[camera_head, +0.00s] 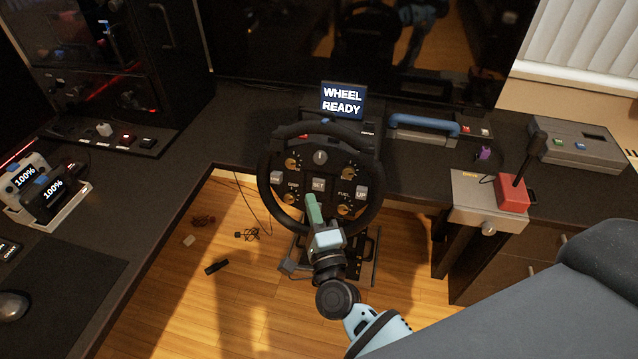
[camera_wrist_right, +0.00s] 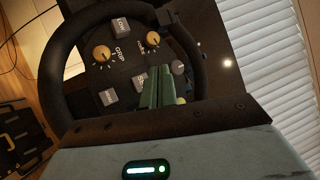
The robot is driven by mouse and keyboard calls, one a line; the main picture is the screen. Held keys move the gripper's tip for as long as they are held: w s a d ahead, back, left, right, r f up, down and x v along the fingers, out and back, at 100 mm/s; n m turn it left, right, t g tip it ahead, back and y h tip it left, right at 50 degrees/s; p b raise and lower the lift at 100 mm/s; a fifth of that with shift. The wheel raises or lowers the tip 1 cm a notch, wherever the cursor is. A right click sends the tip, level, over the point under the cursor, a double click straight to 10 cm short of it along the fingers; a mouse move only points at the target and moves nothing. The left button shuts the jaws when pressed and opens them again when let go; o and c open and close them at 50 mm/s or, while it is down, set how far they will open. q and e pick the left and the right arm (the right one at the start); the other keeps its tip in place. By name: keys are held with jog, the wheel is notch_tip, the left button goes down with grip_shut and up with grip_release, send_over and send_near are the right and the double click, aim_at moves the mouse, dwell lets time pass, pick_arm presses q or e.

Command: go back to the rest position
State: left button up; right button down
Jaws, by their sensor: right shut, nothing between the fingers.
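The racing wheel (camera_head: 321,172) stands at the desk's inner edge, with a black rim, grey buttons and orange knobs on its face. A small display (camera_head: 343,101) behind it reads "WHEEL READY". My right gripper (camera_head: 311,201) is in front of the lower part of the wheel face, its green fingers shut and empty. In the right wrist view the shut fingers (camera_wrist_right: 165,88) stand before the wheel face (camera_wrist_right: 120,60), close to its buttons; I cannot tell whether they touch. My left gripper is not in view.
The dark desk (camera_head: 225,130) wraps around on the left and back. A shifter with a red base (camera_head: 512,194) stands at right, beside a grey box (camera_head: 580,146). A blue handle (camera_head: 424,124) lies behind. Two devices (camera_head: 48,192) reading 100% sit at left. A grey seat (camera_head: 540,310) fills the lower right.

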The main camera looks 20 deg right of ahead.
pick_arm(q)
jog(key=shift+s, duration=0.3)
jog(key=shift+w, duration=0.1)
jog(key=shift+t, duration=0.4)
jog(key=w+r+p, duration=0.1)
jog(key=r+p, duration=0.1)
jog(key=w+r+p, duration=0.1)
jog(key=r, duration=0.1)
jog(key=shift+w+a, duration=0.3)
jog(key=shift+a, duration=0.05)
pick_arm(e)
jog(key=s+d+f+n+g+y, duration=0.1)
jog(key=s+f+n+g, duration=0.3)
jog(key=s, duration=0.7)
jog(key=s+d+f+n+g+y, duration=0.1)
jog(key=s+f+n+g, duration=0.3)
jog(key=s+f+n, duration=0.4)
jog(key=s+d+f+n+g+y, duration=0.1)
jog(key=s+d+f+n+g, duration=0.2)
jog(key=s+f+n, duration=0.3)
jog(key=s+n+g, duration=0.1)
jog(key=s+n, duration=0.3)
jog(key=s, duration=0.4)
jog(key=shift+s+f+y, duration=0.2)
jog(key=shift+s+y, duration=0.15)
jog(key=shift+y, duration=0.05)
